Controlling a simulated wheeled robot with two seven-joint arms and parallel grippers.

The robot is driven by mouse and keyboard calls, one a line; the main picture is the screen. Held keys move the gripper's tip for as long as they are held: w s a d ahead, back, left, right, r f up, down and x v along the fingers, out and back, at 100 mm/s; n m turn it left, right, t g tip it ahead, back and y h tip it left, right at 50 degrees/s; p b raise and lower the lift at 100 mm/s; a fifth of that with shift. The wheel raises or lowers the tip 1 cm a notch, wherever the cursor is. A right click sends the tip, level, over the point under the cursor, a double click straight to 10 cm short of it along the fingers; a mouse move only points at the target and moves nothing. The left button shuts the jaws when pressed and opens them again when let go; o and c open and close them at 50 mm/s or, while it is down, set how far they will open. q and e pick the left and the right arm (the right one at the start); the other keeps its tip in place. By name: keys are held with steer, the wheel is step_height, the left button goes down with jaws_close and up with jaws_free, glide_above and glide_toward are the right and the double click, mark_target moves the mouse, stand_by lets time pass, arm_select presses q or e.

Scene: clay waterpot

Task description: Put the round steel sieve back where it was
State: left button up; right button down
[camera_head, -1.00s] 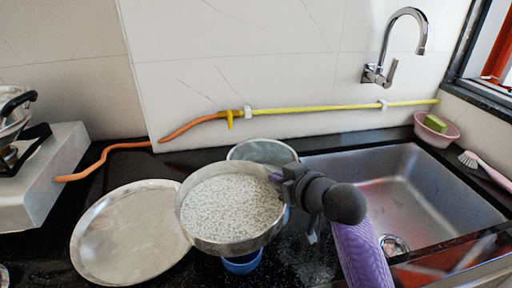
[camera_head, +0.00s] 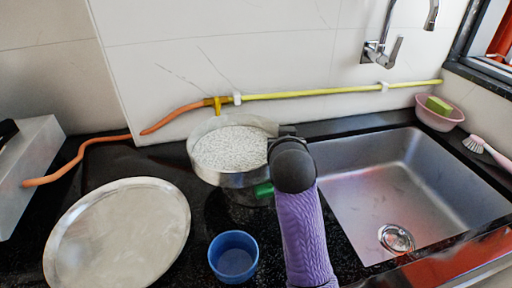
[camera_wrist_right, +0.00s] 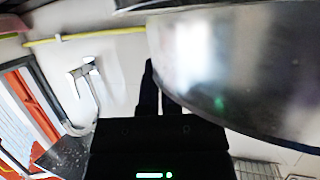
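The round steel sieve (camera_head: 232,179), filled with pale white grains, is in the middle of the head view. My right gripper (camera_head: 273,146) is shut on its right rim. The sieve is roughly level, at the back of the counter near the wall. A dark shape shows below it; whether the sieve rests on anything is hidden. In the right wrist view, the shiny sieve wall (camera_wrist_right: 225,75) fills the upper right, beside the dark fingers (camera_wrist_right: 158,92). My left gripper is not in view.
A large round steel plate (camera_head: 118,235) lies on the black counter at left. A blue cup (camera_head: 233,258) stands in front of the sieve. The steel sink (camera_head: 400,190) is at right, with a pink bowl (camera_head: 440,120) behind it. A yellow pipe (camera_head: 310,92) runs along the wall.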

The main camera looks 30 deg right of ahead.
steer(key=shift+d+r+m+g+h, duration=0.1)
steer(key=shift+r+m+g+h, duration=0.35)
steer(key=shift+m+h, duration=0.35)
steer(key=s+a+r+m+g+h+b, duration=0.25)
steer(key=r+m+g+h, duration=0.25)
steer(key=r+m+g, duration=0.25)
step_height(320, 180, down, 8)
steer(key=s+b, duration=0.1)
steer(key=b, duration=0.2)
steer(key=shift+a+f, duration=0.25)
steer(key=shift+a, duration=0.1)
steer(key=c, duration=0.9)
jaws_free()
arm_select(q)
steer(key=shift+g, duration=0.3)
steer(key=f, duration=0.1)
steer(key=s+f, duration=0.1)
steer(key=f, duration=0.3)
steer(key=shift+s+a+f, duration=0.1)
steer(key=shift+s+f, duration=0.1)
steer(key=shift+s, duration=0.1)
arm_select(e)
steer(key=shift+o, duration=0.4)
